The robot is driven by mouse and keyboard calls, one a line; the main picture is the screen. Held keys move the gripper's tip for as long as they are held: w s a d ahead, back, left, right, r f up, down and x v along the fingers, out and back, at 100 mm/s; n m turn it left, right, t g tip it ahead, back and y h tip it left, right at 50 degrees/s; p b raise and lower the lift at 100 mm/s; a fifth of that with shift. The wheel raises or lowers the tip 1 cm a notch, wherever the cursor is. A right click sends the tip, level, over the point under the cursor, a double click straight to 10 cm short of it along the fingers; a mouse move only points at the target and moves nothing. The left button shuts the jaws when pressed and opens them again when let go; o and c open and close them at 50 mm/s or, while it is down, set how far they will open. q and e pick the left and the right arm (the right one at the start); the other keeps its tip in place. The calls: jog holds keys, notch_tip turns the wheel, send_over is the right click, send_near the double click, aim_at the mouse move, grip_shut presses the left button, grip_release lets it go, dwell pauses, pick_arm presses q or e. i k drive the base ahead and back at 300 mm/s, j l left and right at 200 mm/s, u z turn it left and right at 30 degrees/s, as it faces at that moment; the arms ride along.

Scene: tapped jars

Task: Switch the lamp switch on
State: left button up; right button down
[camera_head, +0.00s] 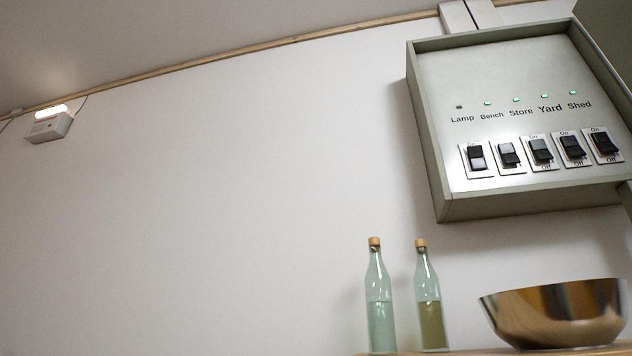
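The lamp switch (476,158) is the leftmost of a row of dark rockers on white plates, low on the switch panel (500,75). The panel hangs on the wall at the upper right and looks tilted in the picture. The word Lamp stands above this switch, and the small lamp indicator (459,107) over it is dark. The lamp rocker shows a dark upper part and a pale lower part, unlike the other rockers. Neither of my grippers is in view.
The Bench, Store, Yard and Shed switches (541,150) sit close to the right, their indicators (516,100) lit green. Below stand two bottles (380,310) (430,310) and a metal bowl (553,312) on a wooden shelf (480,352). A lit wall fixture (49,127) is at far left.

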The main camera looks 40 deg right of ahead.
aim_at(477, 162)
jog(key=j+z, duration=0.1)
jog(key=z, duration=0.7)
jog(key=j+z, duration=0.1)
jog(key=z, duration=0.3)
jog(key=k+z, duration=0.1)
jog(key=z, duration=0.3)
